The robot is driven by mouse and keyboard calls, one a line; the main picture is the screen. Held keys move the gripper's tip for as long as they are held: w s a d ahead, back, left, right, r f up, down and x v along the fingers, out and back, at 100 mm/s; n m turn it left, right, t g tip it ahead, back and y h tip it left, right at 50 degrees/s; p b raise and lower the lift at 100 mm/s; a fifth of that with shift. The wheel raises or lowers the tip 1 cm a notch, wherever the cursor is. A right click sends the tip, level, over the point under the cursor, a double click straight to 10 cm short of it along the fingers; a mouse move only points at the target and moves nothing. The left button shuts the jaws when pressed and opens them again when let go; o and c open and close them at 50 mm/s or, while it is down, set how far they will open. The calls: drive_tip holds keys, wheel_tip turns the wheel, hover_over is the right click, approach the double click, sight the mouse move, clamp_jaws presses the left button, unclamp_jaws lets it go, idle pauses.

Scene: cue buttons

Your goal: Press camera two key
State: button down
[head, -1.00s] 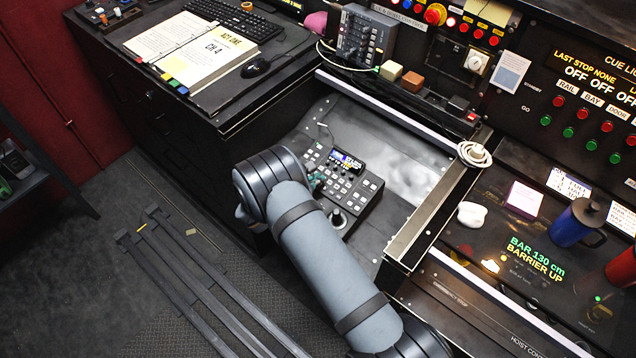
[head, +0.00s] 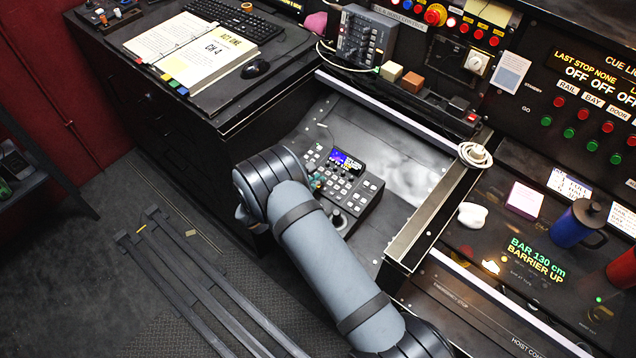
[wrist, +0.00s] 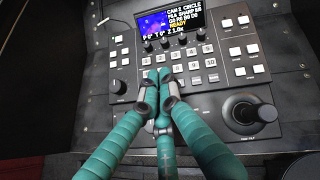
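The camera control panel (wrist: 205,88) is dark, with a lit screen (wrist: 175,27), rows of pale keys and a joystick (wrist: 250,110). The panel (head: 345,185) also shows in the head view, partly behind my arm.
A raised rail (head: 435,205) borders the panel's recess on the right. A desk with an open binder (head: 205,58) is at upper left. A blue mug (head: 575,225) and a red vessel (head: 622,268) stand at right. The recess floor right of the panel is clear.

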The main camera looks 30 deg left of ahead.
drive_tip(key=shift+r, duration=0.45)
drive_tip(key=r+p, duration=0.2)
drive_tip(key=r, duration=0.1)
drive_tip(key=r+p, duration=0.2)
drive_tip(key=shift+s, duration=0.4)
drive_tip(key=shift+f, duration=0.15)
idle(0.3)
drive_tip(key=shift+w+f+b, duration=0.1)
drive_tip(key=shift+f+b, duration=0.5)
drive_tip(key=shift+f, duration=0.05)
drive_tip(key=shift+r, duration=0.1)
drive_tip(key=shift+a+p, duration=0.1)
drive_tip(key=shift+p, duration=0.25)
drive_tip(key=shift+p, duration=0.3)
